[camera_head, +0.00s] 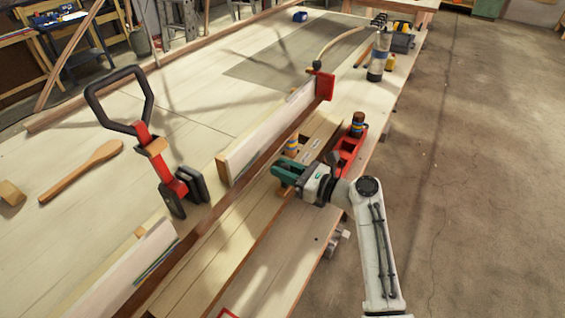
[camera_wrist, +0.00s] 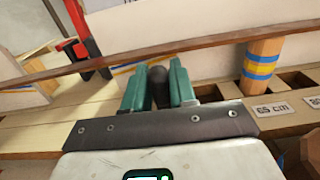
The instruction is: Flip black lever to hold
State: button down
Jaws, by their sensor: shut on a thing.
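In the wrist view, the green fingers of my gripper (camera_wrist: 160,84) stand close together on both sides of a dark, round-ended piece (camera_wrist: 159,87). It looks like the end of a black lever, but most of it is hidden and its setting does not show. In the head view my gripper (camera_head: 283,172) is over the slotted board, beside the long brown rail, and its fingers hide what they hold. Left of it stands a red tool with a black loop handle (camera_head: 118,92) and black pads (camera_head: 192,185).
A striped peg (camera_wrist: 261,62) stands in a slot near a "65 cm" label (camera_wrist: 272,109), right of the fingers. A red holder (camera_head: 352,142) sits behind my gripper. A pale lath (camera_head: 268,132) runs along the brown rail. A wooden mallet-like tool (camera_head: 85,170) lies far left.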

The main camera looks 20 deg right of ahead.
jog(key=shift+w+d+f+m+p, duration=0.1)
jog(key=shift+d+m+p, duration=0.05)
jog(key=shift+m+p, duration=0.15)
jog(key=c, duration=1)
grip_release()
jog(key=b+v, duration=0.1)
jog(key=v, duration=1)
